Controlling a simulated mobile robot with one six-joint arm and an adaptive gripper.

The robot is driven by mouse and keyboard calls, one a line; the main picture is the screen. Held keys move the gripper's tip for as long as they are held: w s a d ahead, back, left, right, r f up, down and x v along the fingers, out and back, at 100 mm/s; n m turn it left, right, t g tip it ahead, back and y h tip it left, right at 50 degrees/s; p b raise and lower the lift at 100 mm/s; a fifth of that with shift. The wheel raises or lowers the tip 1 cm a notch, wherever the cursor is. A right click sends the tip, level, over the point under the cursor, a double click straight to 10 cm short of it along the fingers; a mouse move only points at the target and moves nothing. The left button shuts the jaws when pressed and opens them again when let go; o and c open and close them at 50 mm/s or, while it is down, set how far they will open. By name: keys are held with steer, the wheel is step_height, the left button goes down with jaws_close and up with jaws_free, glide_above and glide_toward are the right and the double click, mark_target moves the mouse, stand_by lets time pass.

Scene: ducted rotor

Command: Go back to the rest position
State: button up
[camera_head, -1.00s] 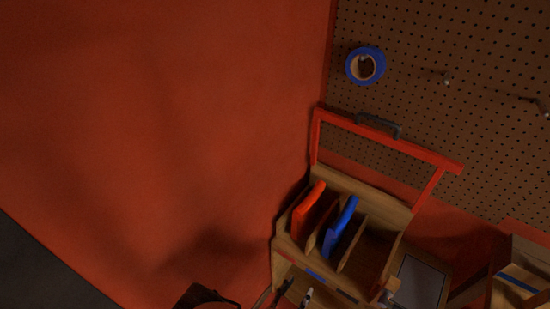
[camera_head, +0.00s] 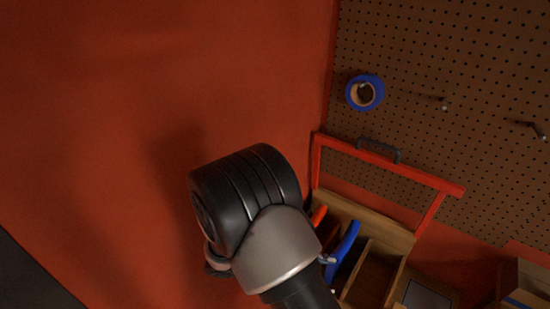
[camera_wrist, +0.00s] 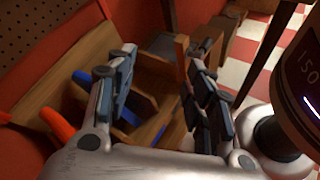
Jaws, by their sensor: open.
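My gripper (camera_wrist: 163,72) is open in the wrist view, its two fingers spread with nothing seen between them. It points at a wooden organizer (camera_wrist: 75,62) with compartments. In the head view the organizer (camera_head: 378,222) is partly covered by my arm. The blue handle (camera_head: 346,243) shows beside the arm, and only the tip of the orange one (camera_head: 319,215) is visible. The gripper itself is not seen there.
A red frame (camera_head: 390,166) with a dark handle rises behind the organizer. A roll of blue tape (camera_head: 378,92) hangs on the pegboard (camera_head: 450,60). Another wooden box (camera_head: 528,275) is at the lower right. The orange wall (camera_head: 120,120) on the left is clear.

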steer(key=s+d+r+m+t+y, duration=0.1)
steer(key=s+r+m+t+y, duration=0.1)
steer(key=s+r+m+y, duration=0.4)
steer(key=s+d+r+m+t+y, duration=0.1)
steer(key=s+r+m+y, duration=0.6)
steer(key=r, duration=0.9)
steer(key=shift+s+d+t, duration=0.4)
steer(key=shift+s+d, duration=0.05)
steer(key=shift+s, duration=0.25)
